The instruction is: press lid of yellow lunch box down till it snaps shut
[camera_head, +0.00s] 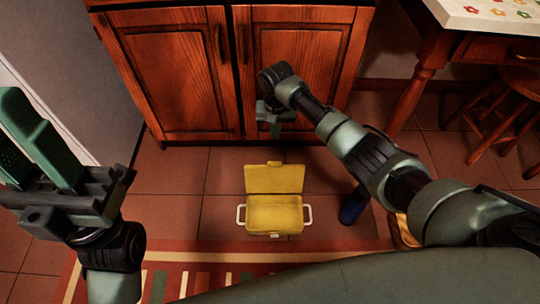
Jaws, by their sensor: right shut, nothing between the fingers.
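The yellow lunch box (274,232) sits on the tiled floor in the head view, with white handles at its left and right sides. Its lid (274,178) stands open at the back edge, and the inside looks empty. My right gripper (276,131) is shut and empty. In the picture it is just above the raised lid, in front of the cabinet; its height over the lid is hard to tell. My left gripper (32,135) is at the left edge, far from the box, with its fingers apart and nothing seen between them.
A wooden cabinet (180,75) stands behind the box. A striped rug (230,262) lies in front. A dark blue object (352,207) is right of the box, partly under my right arm. A table (490,15) and stool (505,110) are at the right. The floor left of the box is clear.

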